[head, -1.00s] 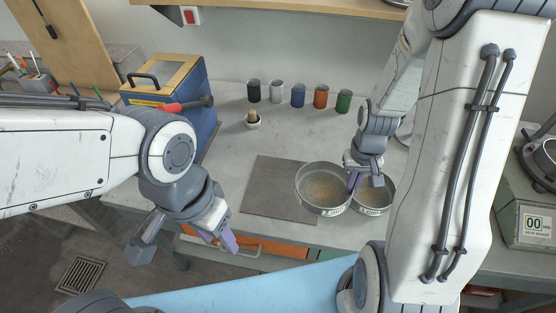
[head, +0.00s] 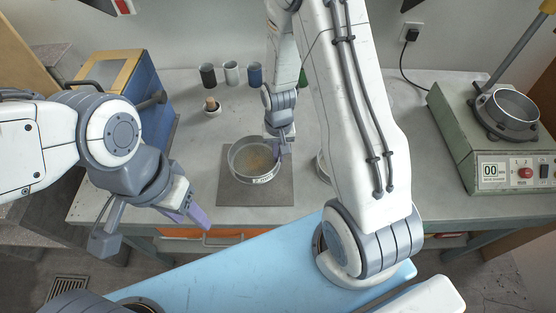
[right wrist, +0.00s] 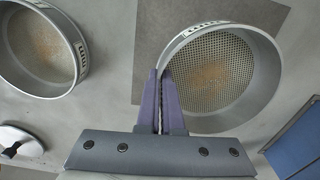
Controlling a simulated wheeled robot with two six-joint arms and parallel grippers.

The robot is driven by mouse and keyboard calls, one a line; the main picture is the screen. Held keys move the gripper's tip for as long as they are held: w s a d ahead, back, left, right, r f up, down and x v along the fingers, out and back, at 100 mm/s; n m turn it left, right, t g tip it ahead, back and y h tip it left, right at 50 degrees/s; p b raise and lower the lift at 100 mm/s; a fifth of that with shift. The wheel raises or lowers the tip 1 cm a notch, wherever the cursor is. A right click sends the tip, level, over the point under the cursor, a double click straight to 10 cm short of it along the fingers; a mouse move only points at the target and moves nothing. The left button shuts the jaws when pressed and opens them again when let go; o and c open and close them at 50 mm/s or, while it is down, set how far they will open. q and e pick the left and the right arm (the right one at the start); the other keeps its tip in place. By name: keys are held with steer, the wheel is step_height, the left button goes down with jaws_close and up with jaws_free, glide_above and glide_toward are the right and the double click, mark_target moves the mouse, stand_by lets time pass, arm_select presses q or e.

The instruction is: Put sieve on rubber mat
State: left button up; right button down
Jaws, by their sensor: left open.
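A round metal sieve (head: 250,174) with brown grains on its mesh is over the middle of the dark grey rubber mat (head: 228,196) in the head view. My right gripper (head: 277,152) is at the sieve's right rim. In the right wrist view its purple fingers (right wrist: 161,82) are closed on the rim of the sieve (right wrist: 215,75), and part of the mat (right wrist: 155,40) shows beyond. Whether the sieve touches the mat cannot be told. My left gripper (head: 155,232) is open and empty, in front of the bench edge at the left.
A second sieve (right wrist: 40,50) stands on bare bench; my right arm mostly hides it in the head view. Several coloured cups (head: 231,73) and a small mortar (head: 212,108) stand behind the mat. A blue box (head: 150,90) is left, a green shaker machine (head: 465,140) right.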

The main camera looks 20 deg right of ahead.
steer(key=shift+f+p, duration=0.35)
steer(key=shift+f, duration=1.65)
steer(key=shift+f, duration=0.1)
steer(key=c, duration=1.1)
jaws_free()
step_height(320, 180, up, 12)
steer(key=shift+f+b, duration=0.25)
steer(key=shift+b, duration=0.35)
steer(key=s+a+r+n, duration=0.6)
steer(key=s+a+r, duration=0.25)
steer(key=a, duration=0.25)
steer(key=s+a+r+n, duration=0.1)
steer(key=s, duration=0.2)
steer(key=s+a+r+n, duration=0.1)
steer(key=s+r+n, duration=0.1)
steer(key=s, duration=0.2)
steer(key=s+a+r+n+y, duration=0.1)
steer(key=s+r+n, duration=0.1)
steer(key=s, duration=0.1)
steer(key=shift+s+a, duration=0.35)
steer(key=shift+s, duration=0.05)
